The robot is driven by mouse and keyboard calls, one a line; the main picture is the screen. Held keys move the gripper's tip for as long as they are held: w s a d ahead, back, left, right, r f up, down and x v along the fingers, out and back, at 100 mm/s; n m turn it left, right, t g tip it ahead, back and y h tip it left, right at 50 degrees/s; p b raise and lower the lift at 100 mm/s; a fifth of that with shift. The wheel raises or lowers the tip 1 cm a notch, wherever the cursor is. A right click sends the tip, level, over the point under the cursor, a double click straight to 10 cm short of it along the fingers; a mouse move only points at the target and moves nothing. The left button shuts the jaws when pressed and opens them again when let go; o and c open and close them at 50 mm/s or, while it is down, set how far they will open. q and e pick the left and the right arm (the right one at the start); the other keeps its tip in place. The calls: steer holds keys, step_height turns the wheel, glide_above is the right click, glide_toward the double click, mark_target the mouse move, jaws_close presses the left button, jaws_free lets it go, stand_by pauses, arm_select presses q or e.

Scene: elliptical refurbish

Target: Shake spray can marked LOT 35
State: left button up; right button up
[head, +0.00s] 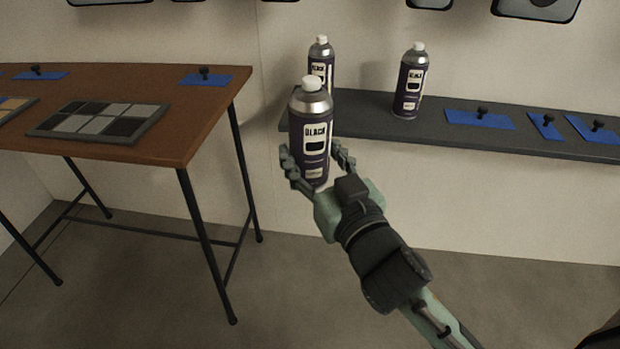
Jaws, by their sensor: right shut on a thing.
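A dark spray can (310,125) with a white cap and a white label reading BLACK is upright in my right gripper (318,165). The gripper's fingers are shut around the can's lower part, in front of the shelf's left end. A second similar can (321,60) stands on the shelf behind it, partly hidden by the held can. A third similar can (411,80) stands on the shelf to the right. The lot marks are too small to read on any can. My left gripper is not in view.
The dark wall shelf (380,115) also carries several blue pads with black knobs (480,118). A brown table (190,120) at left holds a tray of grey tiles (100,121) and more blue pads (206,79). Open floor lies below the shelf.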

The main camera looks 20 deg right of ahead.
step_height(320, 180, down, 8)
stand_by(0.8)
